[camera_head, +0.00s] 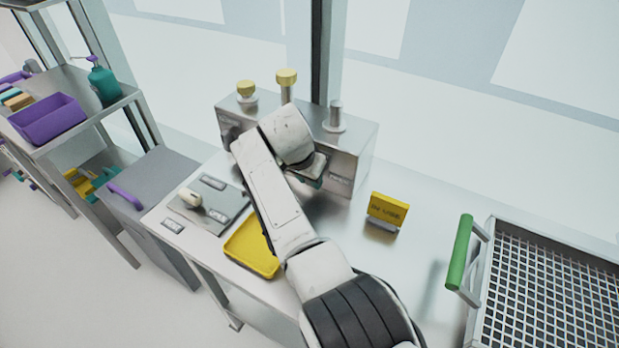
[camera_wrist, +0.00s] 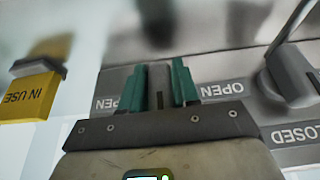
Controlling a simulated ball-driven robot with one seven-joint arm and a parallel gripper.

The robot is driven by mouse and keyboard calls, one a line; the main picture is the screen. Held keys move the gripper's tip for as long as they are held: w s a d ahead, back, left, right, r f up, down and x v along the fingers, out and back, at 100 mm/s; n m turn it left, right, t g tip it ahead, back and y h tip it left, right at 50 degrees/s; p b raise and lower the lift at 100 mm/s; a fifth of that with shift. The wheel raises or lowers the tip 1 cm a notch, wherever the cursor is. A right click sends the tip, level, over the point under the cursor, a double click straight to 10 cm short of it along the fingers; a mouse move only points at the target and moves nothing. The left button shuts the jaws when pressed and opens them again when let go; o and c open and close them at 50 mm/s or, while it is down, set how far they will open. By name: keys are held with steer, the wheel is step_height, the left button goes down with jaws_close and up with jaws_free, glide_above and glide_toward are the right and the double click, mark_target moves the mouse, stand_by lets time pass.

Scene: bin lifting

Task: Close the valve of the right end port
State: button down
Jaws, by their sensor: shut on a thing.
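A steel port box (camera_head: 352,143) stands at the back of the bench, and my arm covers much of its front. My gripper (camera_wrist: 158,86) has teal fingers and is shut on a narrow grey valve handle (camera_wrist: 157,76). The handle is on the side of the box nearest the yellow sign, its right end in the head view. An OPEN label partly shows beside the left finger in the wrist view. Another grey valve lever (camera_wrist: 289,76) is at the right of the wrist view, with OPEN and CLOSED labels near it. My gripper mostly hides the held valve's base and setting.
A yellow IN USE sign (camera_head: 388,209) stands right of the box; it also shows in the wrist view (camera_wrist: 31,97). Two yellow knobs (camera_head: 287,77) and a grey post (camera_head: 336,115) rise from the box. A yellow tray (camera_head: 247,250) and green-handled basket (camera_head: 481,268) are nearer.

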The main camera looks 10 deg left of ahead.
steer(key=c, duration=1)
jaws_free()
steer(key=shift+w+d+r, duration=0.1)
steer(key=shift+w+r, duration=0.3)
steer(key=shift+r, duration=0.05)
steer(key=shift+o, duration=0.4)
steer(key=shift+d, duration=0.15)
steer(key=shift+f, duration=0.15)
steer(key=shift+s, duration=0.15)
steer(key=b+v, duration=0.1)
steer(key=v, duration=0.9)
steer(key=shift+s+a+r, duration=0.2)
steer(key=shift+r, duration=0.1)
